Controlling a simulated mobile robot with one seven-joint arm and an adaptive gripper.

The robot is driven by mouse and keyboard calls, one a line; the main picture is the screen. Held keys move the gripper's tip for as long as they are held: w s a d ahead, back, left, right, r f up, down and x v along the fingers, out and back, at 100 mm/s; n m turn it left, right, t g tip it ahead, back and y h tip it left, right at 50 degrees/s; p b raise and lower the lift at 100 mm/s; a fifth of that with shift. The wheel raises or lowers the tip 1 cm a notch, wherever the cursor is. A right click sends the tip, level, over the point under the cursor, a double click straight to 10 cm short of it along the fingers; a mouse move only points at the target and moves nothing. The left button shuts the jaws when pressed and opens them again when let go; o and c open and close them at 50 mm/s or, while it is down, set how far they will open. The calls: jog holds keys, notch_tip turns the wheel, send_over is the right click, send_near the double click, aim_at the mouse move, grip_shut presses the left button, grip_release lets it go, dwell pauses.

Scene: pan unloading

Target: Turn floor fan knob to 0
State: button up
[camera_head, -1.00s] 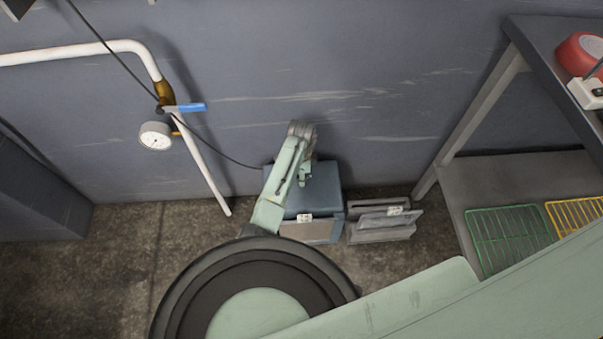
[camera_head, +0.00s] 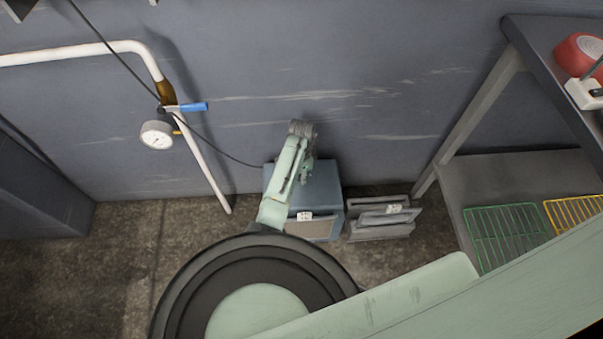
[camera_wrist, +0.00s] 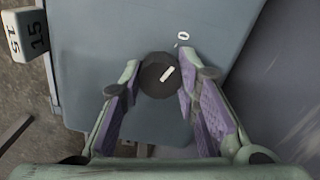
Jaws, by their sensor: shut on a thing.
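The floor fan (camera_head: 325,190) is a blue-grey box on the floor against the wall. Its top face (camera_wrist: 100,40) fills much of the wrist view. A round dark knob (camera_wrist: 154,74) sits on that top, with a short white mark slanting up to the right. A white 0 (camera_wrist: 182,37) is printed up and right of the knob; the mark slants roughly toward it, a little less steeply. My gripper (camera_wrist: 167,80) has its purple-padded fingers on both sides of the knob and is shut on it. In the head view my gripper (camera_head: 305,174) is over the fan's top and hides the knob.
A grey panel-like object (camera_head: 380,222) stands right of the fan. A white tag marked 15 (camera_wrist: 27,38) is at the fan's front. A pipe with a gauge (camera_head: 156,135) is at left. A shelf table (camera_head: 480,175) with green and yellow racks is at right.

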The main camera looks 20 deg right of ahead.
jog(key=o, duration=1.2)
jog(key=shift+c, duration=0.2)
notch_tip(320, 180, up, 12)
